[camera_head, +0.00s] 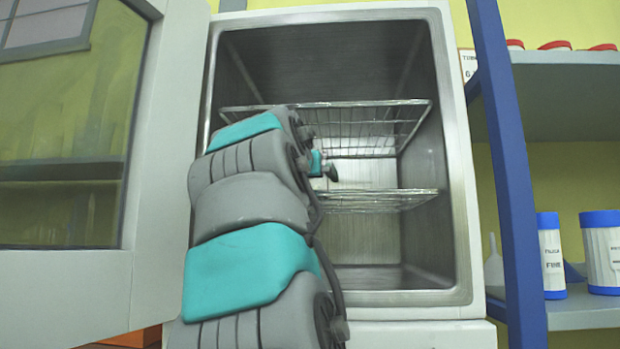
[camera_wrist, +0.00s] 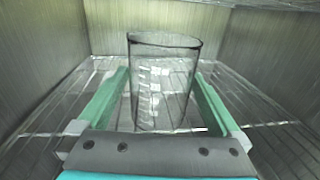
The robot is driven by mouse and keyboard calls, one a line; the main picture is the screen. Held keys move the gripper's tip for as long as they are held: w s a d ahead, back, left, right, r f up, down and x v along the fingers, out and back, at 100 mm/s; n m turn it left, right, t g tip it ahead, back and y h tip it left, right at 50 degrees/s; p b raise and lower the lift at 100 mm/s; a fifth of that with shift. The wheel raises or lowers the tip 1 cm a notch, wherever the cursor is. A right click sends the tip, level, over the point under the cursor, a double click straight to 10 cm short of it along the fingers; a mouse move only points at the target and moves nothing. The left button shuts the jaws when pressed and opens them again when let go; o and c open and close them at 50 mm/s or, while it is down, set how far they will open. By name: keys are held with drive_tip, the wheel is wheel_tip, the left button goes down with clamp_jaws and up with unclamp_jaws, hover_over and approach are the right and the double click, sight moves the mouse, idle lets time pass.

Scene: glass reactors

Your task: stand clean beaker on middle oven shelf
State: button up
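A clear glass beaker (camera_wrist: 165,85) stands upright between the two green fingers of my gripper (camera_wrist: 161,75), above or on a wire shelf (camera_wrist: 265,110) inside the oven. The fingers lie close along its left and right sides. I cannot tell whether they press on the glass, or whether its base rests on the wires. In the head view my arm reaches into the open oven (camera_head: 460,200) and hides most of my gripper; the beaker cannot be made out there. An upper wire shelf (camera_head: 380,110) and a lower wire shelf (camera_head: 405,193) show in the oven.
The oven door (camera_head: 75,285) stands open at the left. The metal oven walls enclose my gripper. A blue post (camera_head: 512,170) and a side rack (camera_head: 585,315) with blue-lidded containers (camera_head: 605,255) stand at the right. The shelf around the beaker looks bare.

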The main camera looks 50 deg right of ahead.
drive_tip(key=shift+r, duration=0.2)
drive_tip(key=v, duration=1.2)
drive_tip(key=shift+b, duration=0.45)
